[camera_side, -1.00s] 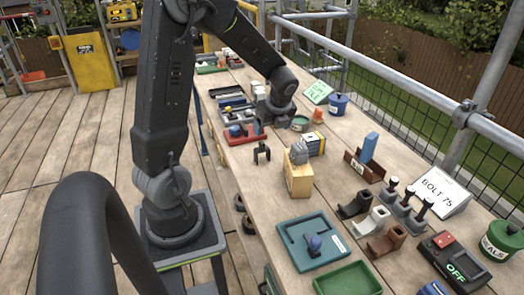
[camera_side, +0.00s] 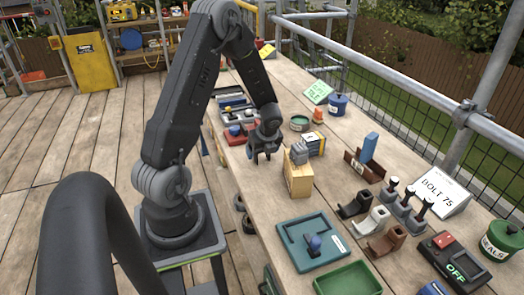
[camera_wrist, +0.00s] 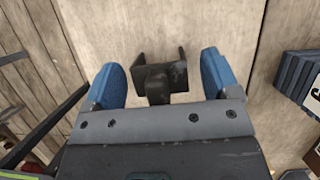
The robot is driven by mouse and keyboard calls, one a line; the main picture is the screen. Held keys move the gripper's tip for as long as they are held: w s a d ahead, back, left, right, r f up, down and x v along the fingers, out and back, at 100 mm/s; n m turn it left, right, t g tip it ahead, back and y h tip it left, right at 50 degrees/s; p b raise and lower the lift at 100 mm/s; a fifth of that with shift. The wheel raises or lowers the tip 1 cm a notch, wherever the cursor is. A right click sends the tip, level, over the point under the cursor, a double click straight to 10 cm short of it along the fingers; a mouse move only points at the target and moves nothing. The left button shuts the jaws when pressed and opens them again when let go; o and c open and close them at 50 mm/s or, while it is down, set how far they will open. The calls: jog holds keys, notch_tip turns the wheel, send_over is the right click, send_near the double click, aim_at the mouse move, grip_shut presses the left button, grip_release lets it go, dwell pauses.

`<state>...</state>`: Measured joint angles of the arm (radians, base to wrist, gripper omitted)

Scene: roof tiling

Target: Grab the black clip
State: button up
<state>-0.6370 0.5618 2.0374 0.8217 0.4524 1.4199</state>
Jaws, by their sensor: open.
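A black clip (camera_wrist: 155,82), shaped like a small fork with two prongs, is on the wooden bench in the wrist view. It lies between the two blue fingertips of my gripper (camera_wrist: 163,76), with a narrow gap on each side. My gripper is open and holds nothing. In the side view my gripper (camera_side: 264,154) is low over the bench near its left edge and mostly hides this clip. Another black clip-like piece (camera_side: 354,206) lies further right in the side view, beside a white one (camera_side: 370,221) and a brown one (camera_side: 386,243).
A yellowish wooden block (camera_side: 298,178) with a grey piece on top stands just right of my gripper. Red and blue items (camera_side: 235,133) lie close on its left. A blue tray (camera_side: 295,258) and a green tray (camera_side: 348,280) are at the front.

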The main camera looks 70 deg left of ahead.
jog(key=shift+f, duration=0.1)
jog(key=c, duration=1)
